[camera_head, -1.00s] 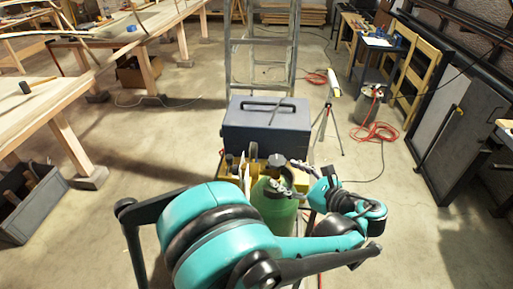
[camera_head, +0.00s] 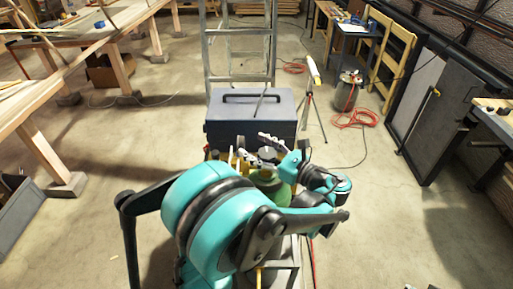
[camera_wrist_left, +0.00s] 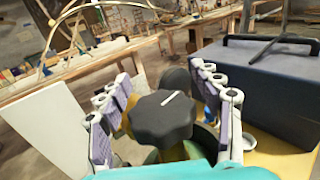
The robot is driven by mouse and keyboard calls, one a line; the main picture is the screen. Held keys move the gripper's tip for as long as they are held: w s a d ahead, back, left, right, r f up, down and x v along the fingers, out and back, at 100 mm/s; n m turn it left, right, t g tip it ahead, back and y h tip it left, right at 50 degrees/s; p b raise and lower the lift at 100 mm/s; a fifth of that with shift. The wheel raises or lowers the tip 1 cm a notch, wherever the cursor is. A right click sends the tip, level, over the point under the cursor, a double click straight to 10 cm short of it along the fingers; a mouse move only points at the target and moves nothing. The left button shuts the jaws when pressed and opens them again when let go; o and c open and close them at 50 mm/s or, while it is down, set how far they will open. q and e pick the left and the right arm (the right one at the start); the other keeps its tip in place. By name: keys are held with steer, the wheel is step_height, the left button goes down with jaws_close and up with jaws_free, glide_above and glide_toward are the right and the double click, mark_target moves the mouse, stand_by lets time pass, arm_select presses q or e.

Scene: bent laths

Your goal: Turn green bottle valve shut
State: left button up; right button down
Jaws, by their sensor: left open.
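The green bottle (camera_head: 272,188) stands upright in front of the grey case, partly hidden by my left arm. Its valve is a dark lobed knob with a white mark on top, seen large in the left wrist view (camera_wrist_left: 160,122). My left gripper (camera_head: 265,149) is open at the top of the bottle. In the left wrist view its two padded fingers (camera_wrist_left: 163,86) stand on either side of the knob, with a visible gap on the left. Contact on the right side is hard to tell. My right gripper is not in view.
A large grey case (camera_head: 250,122) with a handle stands just behind the bottle. A ladder (camera_head: 240,45) rises behind it. A small tripod (camera_head: 311,105) and a red hose (camera_head: 355,118) are to the right. Wooden benches (camera_head: 45,110) are on the left. Open floor lies on the right.

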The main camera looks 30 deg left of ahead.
arm_select(q)
steer(key=c, duration=1.3)
steer(key=shift+t, duration=0.4)
steer(key=shift+c, duration=0.2)
steer(key=shift+w+d+m+t+h+p, duration=0.35)
steer(key=shift+w+d+m+t+h, duration=0.15)
steer(key=shift+m+t+h, duration=1.85)
steer(key=shift+w+d+m+t+h+p, duration=0.4)
steer(key=shift+w+m+t+h, duration=0.15)
steer(key=shift+m+t+h, duration=1.7)
steer(key=shift+w+d+m+t+h+p, duration=0.5)
steer(key=shift+m+t+h, duration=1.45)
steer(key=shift+t, duration=0.75)
steer(key=shift+w+m, duration=0.1)
steer(key=shift+m, duration=0.15)
